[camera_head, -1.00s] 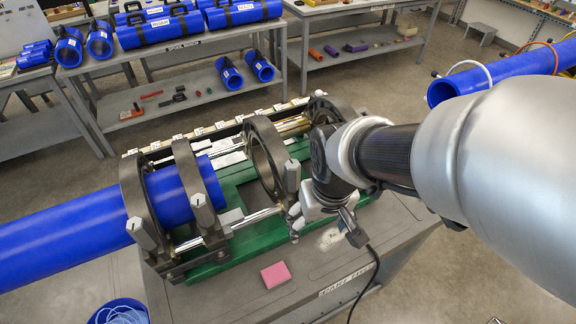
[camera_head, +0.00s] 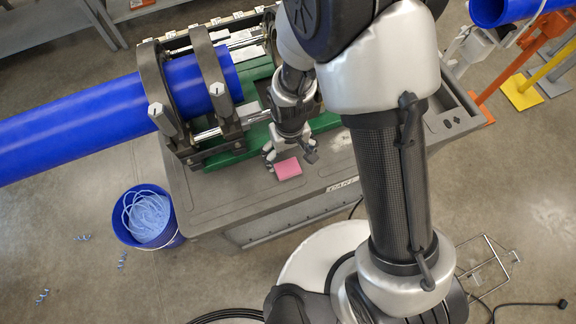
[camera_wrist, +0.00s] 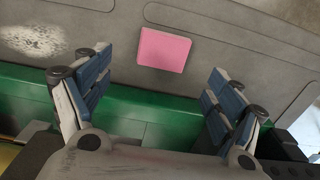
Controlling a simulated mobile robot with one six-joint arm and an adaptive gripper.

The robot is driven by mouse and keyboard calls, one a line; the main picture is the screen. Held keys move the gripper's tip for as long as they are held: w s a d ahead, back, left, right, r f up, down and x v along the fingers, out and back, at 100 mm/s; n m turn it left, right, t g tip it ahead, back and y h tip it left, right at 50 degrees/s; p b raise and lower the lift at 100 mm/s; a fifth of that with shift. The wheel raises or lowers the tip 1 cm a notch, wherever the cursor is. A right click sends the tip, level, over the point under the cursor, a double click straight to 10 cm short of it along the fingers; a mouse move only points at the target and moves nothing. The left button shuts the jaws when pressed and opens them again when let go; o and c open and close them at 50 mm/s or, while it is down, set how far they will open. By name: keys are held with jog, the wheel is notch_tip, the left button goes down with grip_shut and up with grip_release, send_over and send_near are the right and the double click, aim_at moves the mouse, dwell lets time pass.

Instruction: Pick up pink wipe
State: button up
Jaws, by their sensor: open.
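The pink wipe (camera_head: 288,168) is a small flat pink rectangle lying on the grey top of the cart (camera_head: 222,192), near its front edge. My gripper (camera_head: 286,160) is open and empty, just beside and above the wipe in the head view. In the wrist view the wipe (camera_wrist: 163,49) lies flat, ahead of the gap between the two spread blue-padded fingers (camera_wrist: 153,90). The fingers do not appear to touch it. How high they are above it I cannot tell exactly.
A green machine bed (camera_head: 222,158) with dark clamp rings (camera_head: 212,80) and a blue pipe (camera_head: 75,117) stands behind the wipe. A blue bucket (camera_head: 172,239) holding pale coils is on the floor at left. The cart top around the wipe is clear.

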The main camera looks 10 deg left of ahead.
aim_at(288, 168)
jog(key=f, duration=0.2)
jog(key=f+b, duration=0.1)
jog(key=f, duration=0.4)
jog(key=shift+s+f+b, duration=0.25)
jog(key=shift+b, duration=0.15)
jog(key=shift+a, duration=0.1)
jog(key=c, duration=0.9)
jog(key=shift+c, duration=0.2)
jog(key=shift+r, duration=0.15)
